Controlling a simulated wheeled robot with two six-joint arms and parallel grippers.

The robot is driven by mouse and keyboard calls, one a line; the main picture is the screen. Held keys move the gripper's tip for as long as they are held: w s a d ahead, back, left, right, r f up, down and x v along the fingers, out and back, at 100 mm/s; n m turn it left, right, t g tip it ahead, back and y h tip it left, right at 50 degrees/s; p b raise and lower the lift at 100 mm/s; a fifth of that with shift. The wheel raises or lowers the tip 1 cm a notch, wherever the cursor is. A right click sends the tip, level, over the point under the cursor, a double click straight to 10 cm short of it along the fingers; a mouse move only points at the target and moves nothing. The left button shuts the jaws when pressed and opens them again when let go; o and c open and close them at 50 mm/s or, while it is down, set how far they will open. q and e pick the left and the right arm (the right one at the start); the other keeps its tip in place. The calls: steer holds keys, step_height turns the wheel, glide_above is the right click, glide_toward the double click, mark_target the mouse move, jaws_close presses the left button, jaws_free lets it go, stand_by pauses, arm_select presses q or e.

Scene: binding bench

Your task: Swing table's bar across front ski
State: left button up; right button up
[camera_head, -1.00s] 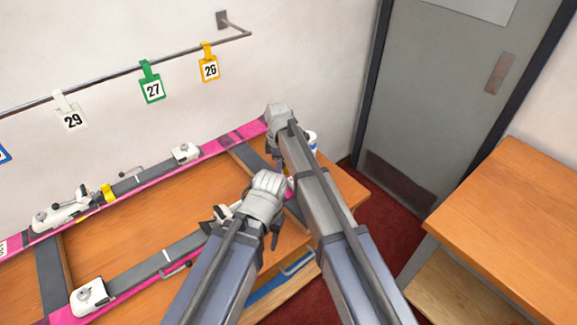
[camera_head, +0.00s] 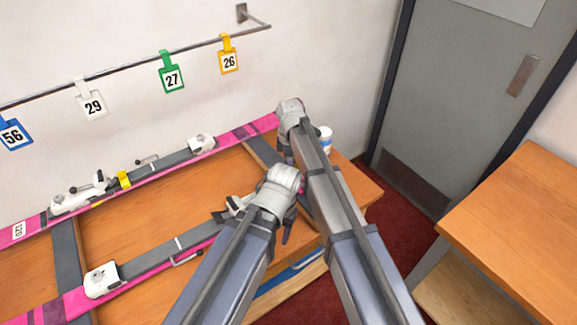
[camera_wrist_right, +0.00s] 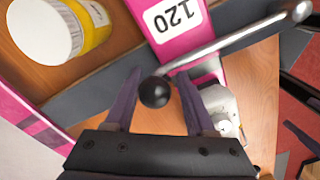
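In the right wrist view, the table's metal bar (camera_wrist_right: 235,46) runs from a round pivot at upper right to a black knob (camera_wrist_right: 155,92). It passes over the pink front ski (camera_wrist_right: 181,38) beside the label 120; I cannot tell if it touches. My right gripper (camera_wrist_right: 158,88) has its fingers apart on either side of the knob, with small gaps showing. In the head view, the right gripper (camera_head: 286,150) is at the table's right end, and the front ski (camera_head: 150,264) runs partly under my left arm. My left gripper (camera_head: 288,232) is near that ski; its finger opening is unclear. The bar is hidden there.
The back ski (camera_head: 235,136) lies along the wall side. A jar with a white lid (camera_wrist_right: 45,30) stands near the table's right end. Numbered tags hang on a wall rail (camera_head: 130,70). Another wooden table (camera_head: 515,225) stands at right, with red floor between.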

steer(key=shift+o, duration=1)
steer(key=shift+a, duration=0.1)
steer(key=shift+w, duration=0.1)
step_height(320, 180, up, 8)
steer(key=p, duration=0.8)
steer(key=shift+f, duration=0.1)
